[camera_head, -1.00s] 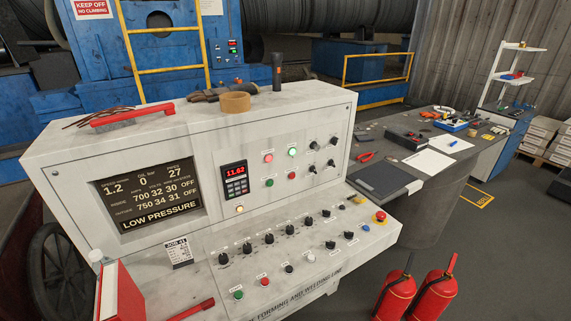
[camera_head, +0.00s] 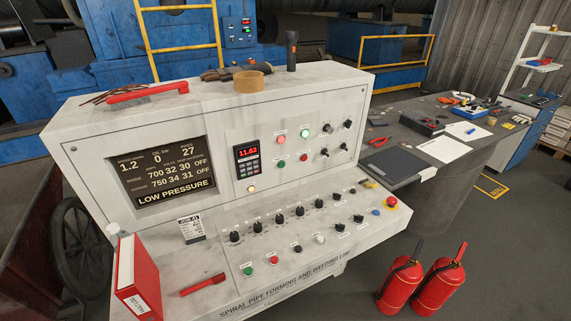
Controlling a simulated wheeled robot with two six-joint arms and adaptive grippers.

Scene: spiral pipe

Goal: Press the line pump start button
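The control console (camera_head: 85,155) fills the middle of the view. On its sloping lower panel, a green button (camera_head: 248,271) sits at the left of a row with a red button (camera_head: 273,260), a black button (camera_head: 297,249) and a white button (camera_head: 319,239). The upright panel has a lit green button (camera_head: 305,133), a darker green button (camera_head: 281,164) and red buttons (camera_head: 304,158). The button labels are too small to read, so I cannot tell which is the line pump start. The screen (camera_head: 163,172) reads LOW PRESSURE. Neither gripper is in view.
A red emergency-stop knob (camera_head: 391,202) sits at the panel's right end. Fire extinguishers (camera_head: 399,287) stand on the floor at right. A dark workbench (camera_head: 440,190) adjoins the console.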

